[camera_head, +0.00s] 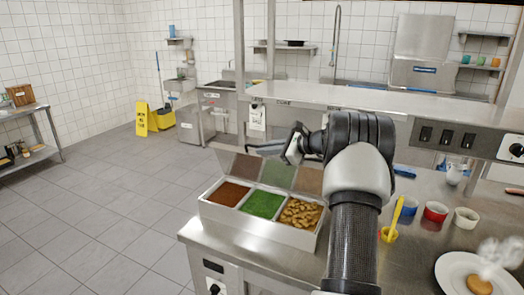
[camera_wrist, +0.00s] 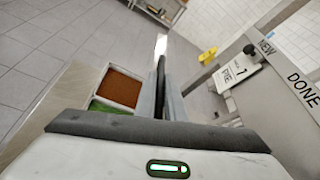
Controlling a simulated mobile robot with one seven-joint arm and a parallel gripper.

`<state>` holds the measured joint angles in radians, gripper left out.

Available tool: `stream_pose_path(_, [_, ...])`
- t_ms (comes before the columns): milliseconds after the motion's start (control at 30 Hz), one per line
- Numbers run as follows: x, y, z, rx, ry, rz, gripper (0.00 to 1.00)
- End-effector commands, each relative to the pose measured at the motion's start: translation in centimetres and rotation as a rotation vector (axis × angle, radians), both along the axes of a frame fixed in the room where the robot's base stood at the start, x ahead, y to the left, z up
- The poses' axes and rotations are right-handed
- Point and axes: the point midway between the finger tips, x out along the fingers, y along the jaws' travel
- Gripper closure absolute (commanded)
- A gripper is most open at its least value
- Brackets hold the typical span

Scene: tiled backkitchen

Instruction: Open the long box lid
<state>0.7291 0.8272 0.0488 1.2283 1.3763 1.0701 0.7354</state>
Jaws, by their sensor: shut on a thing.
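The long box (camera_head: 258,228) is a metal container near the left corner of the steel counter. Its three compartments hold brown-red powder, something green and nut-like pieces. Its long lid (camera_head: 277,173) is see-through and stands raised and tilted along the box's far side, leaving the compartments uncovered from above. My gripper (camera_head: 294,146) is at the lid's upper edge and is shut on it. In the wrist view my gripper (camera_wrist: 162,95) is beside the box (camera_wrist: 140,103), with the lid nearly edge-on; the exact contact is hard to make out.
A raised steel shelf (camera_head: 345,101) runs behind my gripper. Right of my arm are a blue cup (camera_head: 410,207), a red cup (camera_head: 435,212), a white cup (camera_head: 466,218), a yellow utensil (camera_head: 394,218) and a plate (camera_head: 450,276). Open floor lies left of the counter.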

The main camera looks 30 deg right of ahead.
Motion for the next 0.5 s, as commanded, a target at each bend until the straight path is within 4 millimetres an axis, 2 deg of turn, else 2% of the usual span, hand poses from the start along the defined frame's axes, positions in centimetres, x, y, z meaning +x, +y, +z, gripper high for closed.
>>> stream_pose_path(133, [0.7,-1.0,1.0,-0.004,-0.001,0.003,1.00])
stream_pose_path(500, [1.5,-2.0,1.3,-0.004,-0.001,0.003,1.00])
